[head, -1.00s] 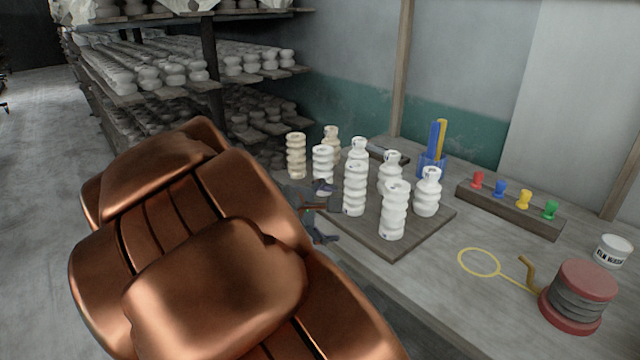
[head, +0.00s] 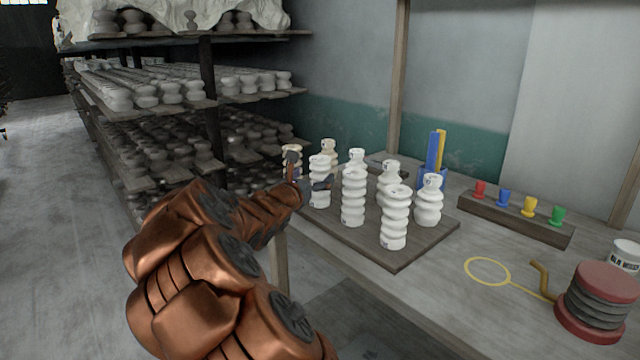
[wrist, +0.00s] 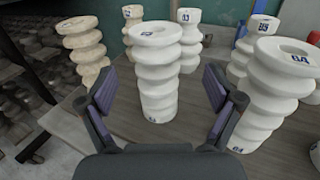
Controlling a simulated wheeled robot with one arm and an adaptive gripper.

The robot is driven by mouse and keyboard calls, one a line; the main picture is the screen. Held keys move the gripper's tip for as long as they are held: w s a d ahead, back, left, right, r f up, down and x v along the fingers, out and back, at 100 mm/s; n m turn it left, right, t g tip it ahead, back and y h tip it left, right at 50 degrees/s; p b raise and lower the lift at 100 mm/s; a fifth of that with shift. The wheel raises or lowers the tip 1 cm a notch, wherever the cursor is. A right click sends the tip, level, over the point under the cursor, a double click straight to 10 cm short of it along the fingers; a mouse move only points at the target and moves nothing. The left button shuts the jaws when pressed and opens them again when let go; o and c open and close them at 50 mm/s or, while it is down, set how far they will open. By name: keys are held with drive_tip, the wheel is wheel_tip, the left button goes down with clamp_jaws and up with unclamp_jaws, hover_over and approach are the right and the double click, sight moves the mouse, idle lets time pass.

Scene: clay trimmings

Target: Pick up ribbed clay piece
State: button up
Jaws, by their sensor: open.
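Several white ribbed clay pieces stand upright on a dark board (head: 400,258) on the table. One white ribbed piece (head: 320,188) stands at the board's left part. In the wrist view this ribbed piece (wrist: 158,75) stands between my fingers, with a dark label on its top rim that I cannot read surely. My gripper (head: 310,170) is open beside it, and in the wrist view my gripper (wrist: 160,78) has one finger on each side with gaps. A taller-looking ribbed piece marked 64 (wrist: 272,95) stands close to the right finger. The piece's far side is hidden.
A cream ribbed piece (wrist: 84,50) stands to the left, and another cream piece (head: 329,150) behind. A tool cup (head: 432,178), a rack of coloured knobs (head: 515,220), a yellow loop tool (head: 488,271) and a red-ended spool (head: 597,300) lie right. Shelves (head: 150,105) stand left.

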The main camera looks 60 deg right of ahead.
drive_tip(key=shift+w+d+f+p, duration=0.1)
drive_tip(key=shift+w+d+p, duration=0.15)
drive_tip(key=shift+d, duration=1.15)
drive_tip(key=shift+w+d+f+p, duration=0.1)
drive_tip(key=shift+w+d, duration=0.25)
drive_tip(key=shift+d, duration=1)
drive_tip(key=shift+c, duration=0.3)
clamp_jaws()
